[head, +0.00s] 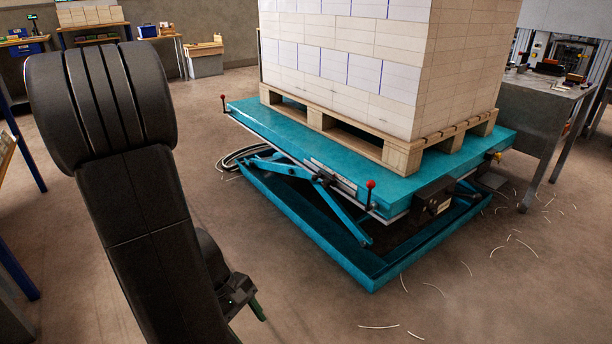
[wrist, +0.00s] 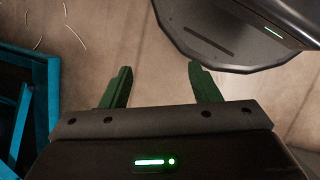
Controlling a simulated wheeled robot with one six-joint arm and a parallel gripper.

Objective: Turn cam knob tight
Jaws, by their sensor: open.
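I cannot tell for sure which part is the cam knob. A red ball knob (head: 370,184) tops a short post at the near corner of the teal lift table (head: 290,151). A second red knob (head: 223,97) stands at its left corner. A small yellowish knob (head: 494,156) shows at the table's right end. My gripper (head: 256,304) hangs low, left of the lift table and apart from it. In the wrist view my gripper (wrist: 161,78) has its green fingers spread, with only bare floor between them. No knob shows there.
A wooden pallet (head: 400,155) with a tall stack of pale reams (head: 345,65) sits on the lift table. The table's teal base (wrist: 52,95) edges the wrist view's left. A grey metal bench (head: 540,115) stands right. White strips litter the floor. Floor before the lift is otherwise clear.

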